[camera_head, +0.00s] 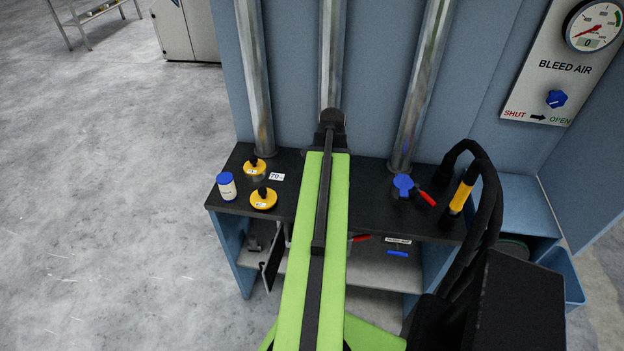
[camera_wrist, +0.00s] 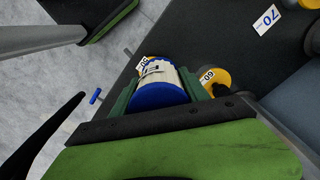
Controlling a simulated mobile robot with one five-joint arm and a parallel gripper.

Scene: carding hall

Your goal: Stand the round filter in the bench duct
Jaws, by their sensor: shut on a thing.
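My gripper (camera_wrist: 159,96) is shut on a short cylinder with a blue near end and a pale, marked body. This looks like the round filter (camera_wrist: 160,76), held between dark green jaws. In the head view my arm hides the gripper and the held piece. Three metal pipes stand against the blue wall: left (camera_head: 256,85), middle (camera_head: 331,55) and right (camera_head: 421,85). The left and right ones meet the black bench (camera_head: 375,205); the foot of the middle one is hidden. I cannot tell where the bench duct opens.

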